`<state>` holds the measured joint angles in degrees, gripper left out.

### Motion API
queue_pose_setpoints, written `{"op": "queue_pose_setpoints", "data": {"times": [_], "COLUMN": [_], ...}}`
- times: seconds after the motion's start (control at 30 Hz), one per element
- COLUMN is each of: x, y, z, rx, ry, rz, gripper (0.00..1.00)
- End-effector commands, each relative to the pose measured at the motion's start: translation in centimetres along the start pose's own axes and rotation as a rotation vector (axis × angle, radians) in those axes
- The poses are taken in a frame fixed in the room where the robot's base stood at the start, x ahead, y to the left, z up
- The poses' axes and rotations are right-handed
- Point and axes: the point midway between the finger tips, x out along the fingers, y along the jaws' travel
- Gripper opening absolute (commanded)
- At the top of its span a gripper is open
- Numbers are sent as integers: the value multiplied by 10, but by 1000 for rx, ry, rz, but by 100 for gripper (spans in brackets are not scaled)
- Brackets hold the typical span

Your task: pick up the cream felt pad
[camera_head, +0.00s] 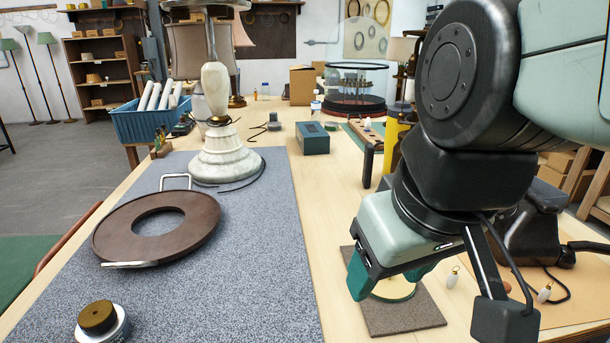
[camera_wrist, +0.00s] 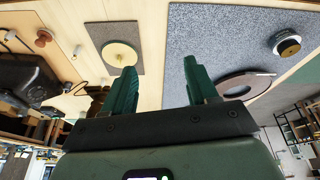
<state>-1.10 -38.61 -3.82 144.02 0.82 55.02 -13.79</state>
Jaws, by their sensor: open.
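The cream felt pad (camera_head: 397,291) is a round, flat disc lying on a small grey-brown square mat (camera_head: 412,319) at the table's front right. In the wrist view the pad (camera_wrist: 117,52) shows whole, with a small dark dot near its middle. My gripper (camera_head: 390,277) is open and empty, pointing down above the mat, and hides part of the pad in the head view. In the wrist view its green fingers (camera_wrist: 160,70) stand wide apart. The pad appears just beyond the left finger's tip there, not centred between the fingers.
A speckled grey mat (camera_head: 270,290) holds a brown ring (camera_head: 196,231), a lamp with a marble base (camera_head: 226,160) and a brass-topped round weight (camera_head: 101,322). Small white pieces (camera_head: 452,278) lie right of the pad's mat. A yellow bottle (camera_head: 394,138) stands behind my gripper.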

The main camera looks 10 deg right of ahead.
Motion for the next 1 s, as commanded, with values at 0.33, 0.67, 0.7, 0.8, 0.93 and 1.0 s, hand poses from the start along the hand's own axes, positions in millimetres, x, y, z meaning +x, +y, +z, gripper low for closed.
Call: {"op": "queue_pose_setpoints", "data": {"times": [0.33, 0.67, 0.7, 0.8, 0.93, 1.0], "x": [45, 85, 92, 109, 134, 148], "y": [-2, -5, 2, 27, 81, 119], "z": [45, 3, -6, -28, -46, -48], "rx": [-96, 705, 831, 1148, 1561, 1777], "ry": [-309, -403, -399, -364, -263, -178], "rz": [-324, -735, -799, -967, -1190, -1312], "gripper": [58, 58, 58, 58, 58, 58]}}
